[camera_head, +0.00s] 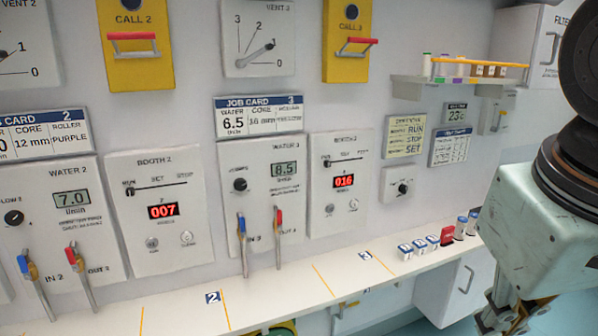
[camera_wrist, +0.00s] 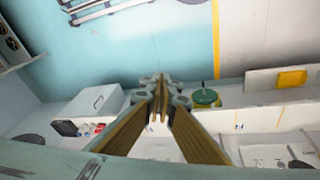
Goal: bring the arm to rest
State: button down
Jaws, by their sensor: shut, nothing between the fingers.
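My gripper (camera_wrist: 160,88) is in the middle of the wrist view, its two long yellow-brown fingers meeting at the tips with nothing between them. In the head view, my arm fills the right edge and hangs down in front of the wall. Part of my gripper (camera_head: 512,316) shows at the bottom right there, below the shelf level; its tips are cut off or hidden. It touches nothing that I can see.
A white cabinet (camera_head: 455,285) stands below. Valve levers (camera_head: 243,245) stick out. In the wrist view are a green-topped container (camera_wrist: 205,98) and a grey box (camera_wrist: 93,104).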

jog(key=shift+t+y, duration=0.3)
jog(key=shift+y, duration=0.3)
jog(key=shift+s+a+f, duration=0.2)
jog(key=shift+s+a, duration=0.65)
jog(key=shift+s, duration=0.1)
jog(key=shift+s+a+f, duration=0.15)
jog(key=shift+s+a, duration=0.65)
jog(key=shift+s, duration=0.15)
jog(key=shift+r, duration=0.1)
jog(key=shift+r+p, duration=0.4)
jog(key=shift+r, duration=0.05)
jog(key=shift+f, duration=0.15)
notch_tip(320, 180, down, 12)
jog(key=b, duration=1.2)
